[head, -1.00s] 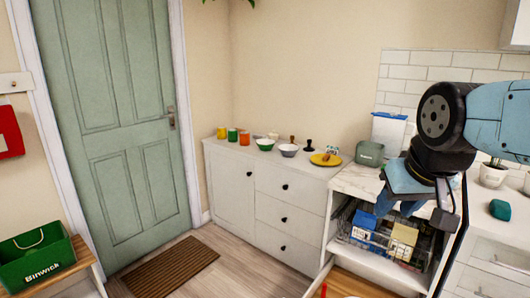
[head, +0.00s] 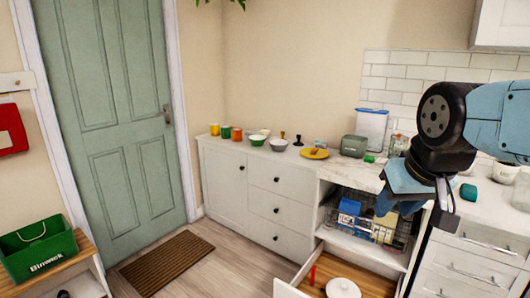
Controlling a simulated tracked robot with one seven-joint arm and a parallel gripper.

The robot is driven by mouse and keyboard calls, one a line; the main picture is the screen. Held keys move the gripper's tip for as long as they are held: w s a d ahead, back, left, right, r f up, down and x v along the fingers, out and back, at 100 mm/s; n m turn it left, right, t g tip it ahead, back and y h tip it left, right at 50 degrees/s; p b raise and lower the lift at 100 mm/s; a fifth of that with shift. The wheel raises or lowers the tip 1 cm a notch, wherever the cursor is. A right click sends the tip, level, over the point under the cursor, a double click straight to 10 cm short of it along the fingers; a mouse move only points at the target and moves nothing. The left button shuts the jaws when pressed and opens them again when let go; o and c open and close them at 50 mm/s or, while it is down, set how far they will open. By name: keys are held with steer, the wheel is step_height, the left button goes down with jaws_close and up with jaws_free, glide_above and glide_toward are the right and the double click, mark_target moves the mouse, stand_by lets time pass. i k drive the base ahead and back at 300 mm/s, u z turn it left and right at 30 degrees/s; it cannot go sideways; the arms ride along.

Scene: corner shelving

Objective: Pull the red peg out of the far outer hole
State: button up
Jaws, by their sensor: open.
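A small upright red piece (head: 312,275) shows in the open drawer at the bottom of the head view. I cannot tell whether it is the red peg, and I see no holes around it. My gripper (head: 398,205) is at the right of the view, pointing down in front of the counter and the wire rack. It is open, and I see nothing held in it. It is above and to the right of the red piece, well apart from it. Its fingertips are small and partly lost against the rack.
The open drawer (head: 286,290) also holds a white lidded dish (head: 343,288). A wire rack with blue and yellow boxes (head: 350,208) sits above it. A white cabinet (head: 225,175) bears cups, bowls and a yellow plate (head: 314,154). A green crate (head: 40,245) stands left. The floor by the mat (head: 168,262) is clear.

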mark_target(314, 267)
steer(key=z, duration=0.1)
steer(key=i, duration=0.95)
steer(key=u, duration=0.1)
